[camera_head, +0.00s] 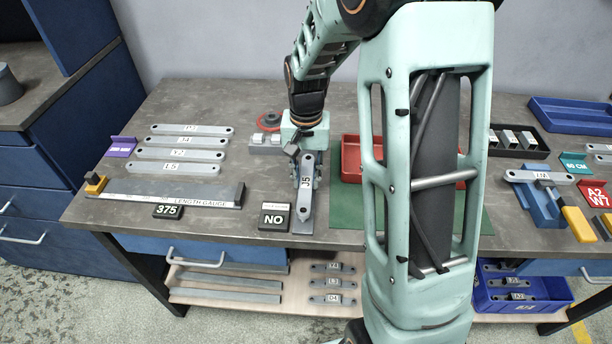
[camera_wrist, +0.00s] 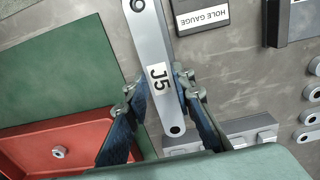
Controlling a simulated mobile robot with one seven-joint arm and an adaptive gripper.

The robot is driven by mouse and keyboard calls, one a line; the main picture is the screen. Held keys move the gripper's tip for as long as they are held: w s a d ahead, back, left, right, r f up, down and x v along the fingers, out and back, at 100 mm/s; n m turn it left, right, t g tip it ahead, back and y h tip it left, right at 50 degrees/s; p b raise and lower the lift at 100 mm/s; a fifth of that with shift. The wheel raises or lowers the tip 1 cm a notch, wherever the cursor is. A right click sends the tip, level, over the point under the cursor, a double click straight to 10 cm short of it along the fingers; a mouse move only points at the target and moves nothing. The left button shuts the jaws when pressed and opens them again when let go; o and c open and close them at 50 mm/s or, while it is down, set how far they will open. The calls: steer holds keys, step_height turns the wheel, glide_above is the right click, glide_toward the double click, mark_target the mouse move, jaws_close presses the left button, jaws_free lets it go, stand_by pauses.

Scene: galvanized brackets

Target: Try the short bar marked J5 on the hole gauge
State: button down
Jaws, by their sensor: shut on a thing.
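The short grey bar marked J5 (camera_head: 305,184) is held in my gripper (camera_head: 304,160), its label facing up. In the wrist view the J5 bar (camera_wrist: 152,45) lies between the blue pads of my gripper (camera_wrist: 163,92), which grip its sides near the label. One end hole is dark and open; the other end is at the frame's top edge. A HOLE GAUGE label (camera_wrist: 201,13) lies beside that far end.
A NO sign (camera_head: 274,219) stands just left of the bar. The length gauge (camera_head: 215,194), a 375 sign (camera_head: 167,211) and several long bars (camera_head: 182,154) lie further left. A red tray (camera_head: 350,163) on a green mat (camera_head: 345,205) is close on the right.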

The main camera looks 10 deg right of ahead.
steer(key=shift+f+b, duration=0.75)
steer(key=shift+f, duration=0.4)
stand_by(1.6)
steer(key=c, duration=1.6)
jaws_free()
step_height(320, 180, up, 12)
steer(key=shift+r, duration=0.1)
